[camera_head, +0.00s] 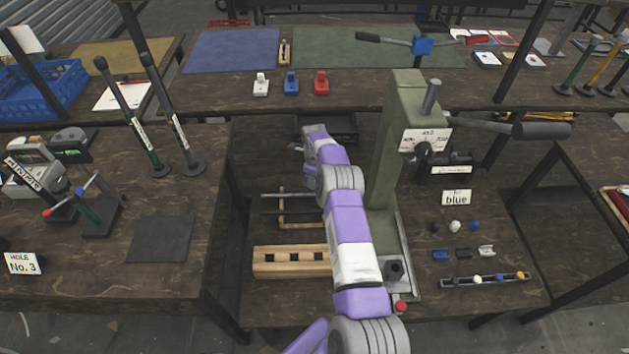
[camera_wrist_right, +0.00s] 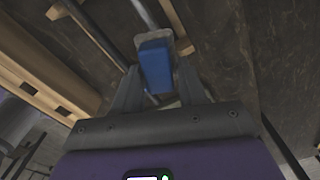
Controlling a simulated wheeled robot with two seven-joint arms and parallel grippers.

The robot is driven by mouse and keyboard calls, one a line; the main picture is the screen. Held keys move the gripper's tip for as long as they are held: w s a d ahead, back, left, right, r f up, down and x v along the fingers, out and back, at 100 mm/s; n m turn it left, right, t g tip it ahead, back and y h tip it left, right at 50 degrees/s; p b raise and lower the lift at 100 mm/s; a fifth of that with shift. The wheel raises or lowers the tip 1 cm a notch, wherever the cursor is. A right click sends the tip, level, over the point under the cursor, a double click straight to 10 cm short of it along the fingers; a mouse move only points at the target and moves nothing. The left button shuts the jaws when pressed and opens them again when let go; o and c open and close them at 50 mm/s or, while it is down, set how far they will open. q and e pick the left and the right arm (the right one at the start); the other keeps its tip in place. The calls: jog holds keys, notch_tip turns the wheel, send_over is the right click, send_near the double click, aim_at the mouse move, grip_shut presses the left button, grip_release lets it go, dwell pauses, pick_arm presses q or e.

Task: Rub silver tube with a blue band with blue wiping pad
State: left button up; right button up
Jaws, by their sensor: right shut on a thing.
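My right gripper (camera_wrist_right: 157,85) is shut on the blue wiping pad (camera_wrist_right: 155,68), a small blue block between its fingers. In the head view the end of my right arm (camera_head: 297,147) is beyond the wooden rack, and the pad does not show clearly. A silver-grey rod (camera_head: 281,195) lies on the rack in the head view. My left gripper is out of view.
The wooden rack (camera_head: 281,218) stands behind a wooden block with square holes (camera_head: 265,261). The tall green press (camera_head: 386,150) stands close to the right of my arm. A dark tray (camera_head: 342,125) is at the back. Bare tabletop lies left of the rack.

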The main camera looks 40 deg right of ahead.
jog(key=shift+r+p, duration=0.5)
jog(key=shift+r, duration=0.95)
